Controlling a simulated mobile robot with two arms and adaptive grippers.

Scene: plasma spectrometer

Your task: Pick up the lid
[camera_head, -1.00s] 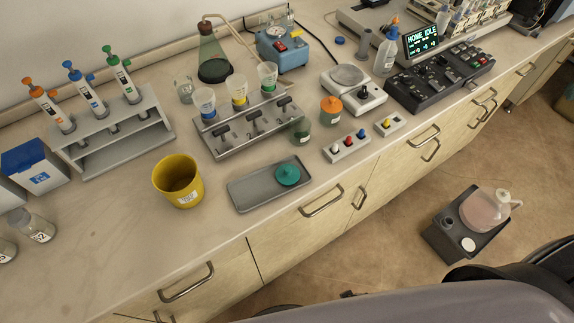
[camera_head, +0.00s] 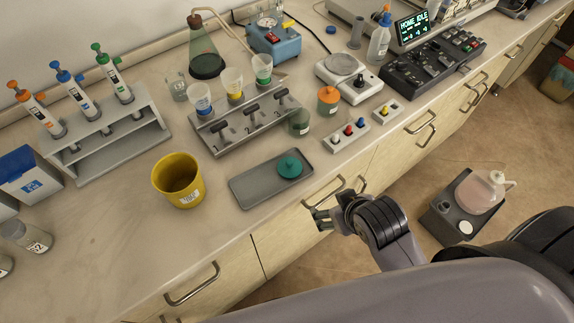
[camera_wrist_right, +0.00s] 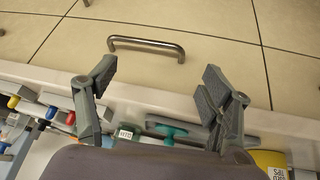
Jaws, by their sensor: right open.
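The teal round lid (camera_head: 289,166) with a knob lies on the grey tray (camera_head: 246,195), towards the tray's right end. It also shows in the right wrist view (camera_wrist_right: 172,131), small and partly hidden, beyond the gap between the fingers. My right gripper (camera_head: 318,214) is open and empty. It is off the counter's front edge, in front of the drawers, below and right of the tray and apart from the lid. Its spread fingers show in the right wrist view (camera_wrist_right: 158,78). My left gripper is not in view.
A green-tinted open jar (camera_head: 299,123) stands just behind the tray, near an orange-lidded jar (camera_head: 328,101). A yellow beaker (camera_head: 178,181) is left of the tray. A small button block (camera_head: 349,134) sits to the right. Drawer handles (camera_head: 322,190) stick out below the edge.

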